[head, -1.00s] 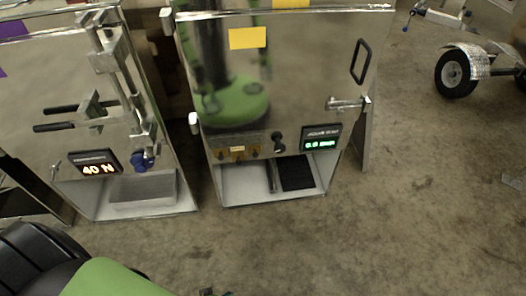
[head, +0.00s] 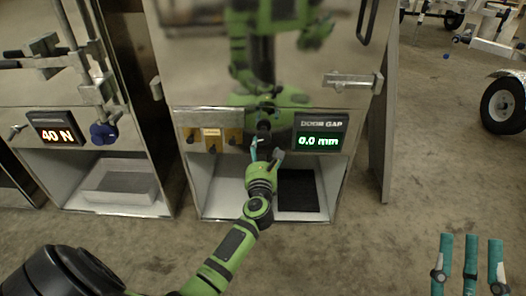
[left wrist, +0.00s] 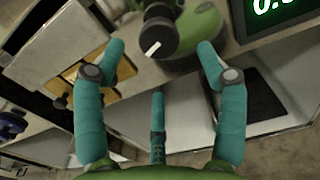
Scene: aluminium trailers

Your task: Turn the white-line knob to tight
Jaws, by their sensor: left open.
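The white-line knob is a black round knob (head: 264,128) on the front panel of the middle metal cabinet. In the left wrist view the knob (left wrist: 160,28) lies ahead, between and just beyond the fingertips, with a short white line slanting up to the right. My left gripper (head: 267,150) is open in front of the knob, its teal fingers (left wrist: 158,60) apart and not visibly touching it. The door-gap display (head: 320,133) right of the knob reads 0.0 mm. My right gripper (head: 468,240) is at the lower right, open and empty, its teal fingers apart.
Small dark switches on yellow plates (head: 212,138) sit left of the knob. A door latch (head: 352,82) is above the display. The left cabinet has a blue knob (head: 103,133) and a 40 N display (head: 56,129). Open floor lies to the right.

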